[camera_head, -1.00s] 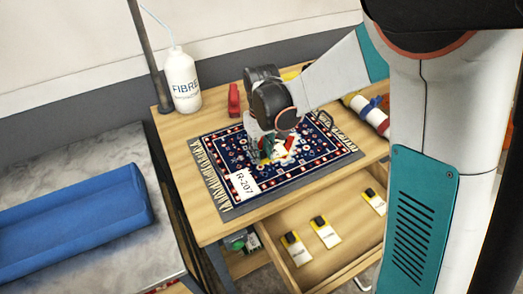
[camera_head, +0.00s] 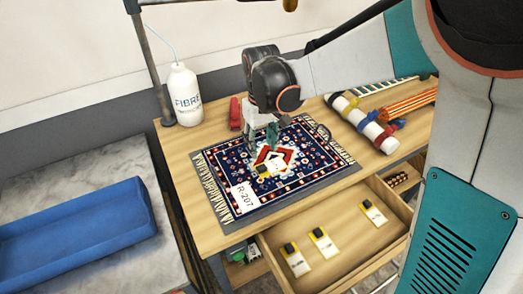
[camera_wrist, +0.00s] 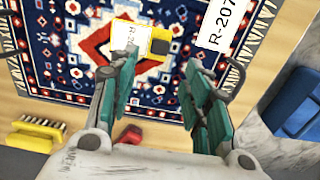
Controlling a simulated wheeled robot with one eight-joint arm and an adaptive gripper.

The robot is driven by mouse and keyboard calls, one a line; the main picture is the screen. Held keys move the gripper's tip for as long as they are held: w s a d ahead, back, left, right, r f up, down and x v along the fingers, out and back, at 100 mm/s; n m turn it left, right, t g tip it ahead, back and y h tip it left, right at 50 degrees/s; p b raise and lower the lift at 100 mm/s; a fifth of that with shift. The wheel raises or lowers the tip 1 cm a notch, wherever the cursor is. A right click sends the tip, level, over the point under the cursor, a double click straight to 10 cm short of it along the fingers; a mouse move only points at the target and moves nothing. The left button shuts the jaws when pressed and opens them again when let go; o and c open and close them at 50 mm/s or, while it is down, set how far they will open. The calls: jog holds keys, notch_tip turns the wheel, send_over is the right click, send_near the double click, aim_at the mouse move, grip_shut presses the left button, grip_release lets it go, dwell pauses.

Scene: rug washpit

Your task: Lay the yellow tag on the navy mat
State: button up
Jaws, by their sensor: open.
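The yellow tag (camera_head: 269,169) has a white label face and a black clip. It lies on the navy patterned mat (camera_head: 225,160), near the middle of its red and white medallion. In the wrist view the tag (camera_wrist: 130,37) lies flat on the mat (camera_wrist: 85,72), its print partly readable. My gripper (camera_head: 273,138) is above the mat, just behind the tag. In the wrist view my gripper (camera_wrist: 160,68) has its teal fingers spread apart with nothing between them, and the tag lies beyond the fingertips.
A white R-207 label (camera_head: 244,196) lies on the mat's left part. The open drawer (camera_head: 345,256) holds several tags. A blue tray (camera_head: 75,230) is at left.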

jog(key=shift+r, duration=1.35)
